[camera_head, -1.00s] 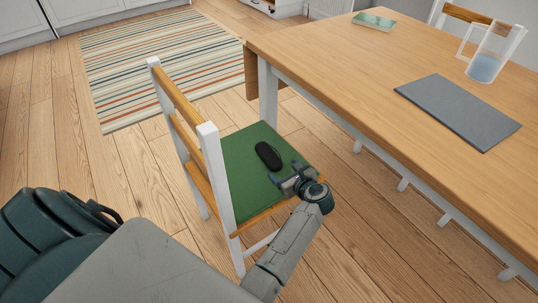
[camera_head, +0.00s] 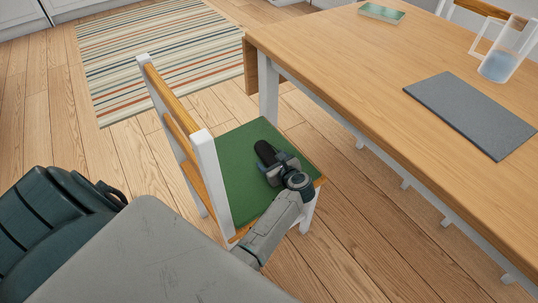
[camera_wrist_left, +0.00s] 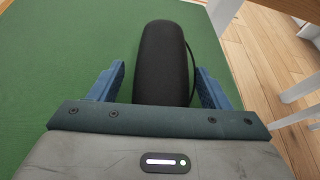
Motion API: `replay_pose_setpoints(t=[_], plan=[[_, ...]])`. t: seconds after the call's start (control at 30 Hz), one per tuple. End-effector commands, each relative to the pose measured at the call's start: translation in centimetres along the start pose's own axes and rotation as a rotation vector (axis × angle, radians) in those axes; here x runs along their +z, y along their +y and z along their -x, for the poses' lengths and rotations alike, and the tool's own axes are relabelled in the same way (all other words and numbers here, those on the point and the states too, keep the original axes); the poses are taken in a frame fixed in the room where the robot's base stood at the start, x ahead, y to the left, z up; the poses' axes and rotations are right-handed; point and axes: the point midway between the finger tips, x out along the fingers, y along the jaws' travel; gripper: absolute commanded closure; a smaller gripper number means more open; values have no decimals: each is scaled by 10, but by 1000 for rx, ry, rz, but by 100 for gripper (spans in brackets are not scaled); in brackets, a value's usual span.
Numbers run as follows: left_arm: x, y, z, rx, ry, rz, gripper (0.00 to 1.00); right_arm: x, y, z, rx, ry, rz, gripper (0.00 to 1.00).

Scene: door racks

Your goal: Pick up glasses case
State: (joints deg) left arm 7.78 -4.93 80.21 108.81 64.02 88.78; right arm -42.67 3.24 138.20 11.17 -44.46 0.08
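The black glasses case (camera_head: 265,150) lies on the green seat of the chair (camera_head: 243,162). My left gripper (camera_head: 272,164) is low over the seat at the near end of the case. In the left wrist view the glasses case (camera_wrist_left: 163,60) lies between the two blue fingers of the left gripper (camera_wrist_left: 160,82). The fingers are open, with a gap on each side of the case. The near end of the case is hidden behind the gripper body. My right gripper is not in view.
The wooden table (camera_head: 350,60) stands to the right of the chair, its edge close to the seat. On it are a grey mat (camera_head: 470,112), a glass jug (camera_head: 498,62) and a small green item (camera_head: 381,12). A striped rug (camera_head: 160,55) lies behind the chair.

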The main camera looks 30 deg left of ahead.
Motion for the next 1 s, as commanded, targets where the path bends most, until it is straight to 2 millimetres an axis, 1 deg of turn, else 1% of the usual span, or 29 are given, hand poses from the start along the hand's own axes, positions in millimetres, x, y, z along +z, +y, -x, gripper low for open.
replay_pose_setpoints(t=[0.03, 0.07, 0.1, 0.2, 0.47, 0.57, 0.9, 1.0], plan=[[-5, 2, 0, 2, 8, -2, 41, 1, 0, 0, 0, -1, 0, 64], [-5, 2, 0, 1, 8, -2, 46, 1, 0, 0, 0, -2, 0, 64], [-5, 2, 0, 1, 9, -2, 54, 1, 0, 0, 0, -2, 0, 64], [-5, 1, 0, 0, 9, -1, 72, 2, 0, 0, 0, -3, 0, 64], [-4, 0, 1, -1, 10, 0, 72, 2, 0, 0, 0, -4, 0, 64], [4, -1, 4, -1, 8, 1, 72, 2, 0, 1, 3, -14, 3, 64], [66, -10, 29, -1, 4, 4, 72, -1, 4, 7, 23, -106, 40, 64], [79, -11, 34, -2, 5, 3, 72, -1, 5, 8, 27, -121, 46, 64]])
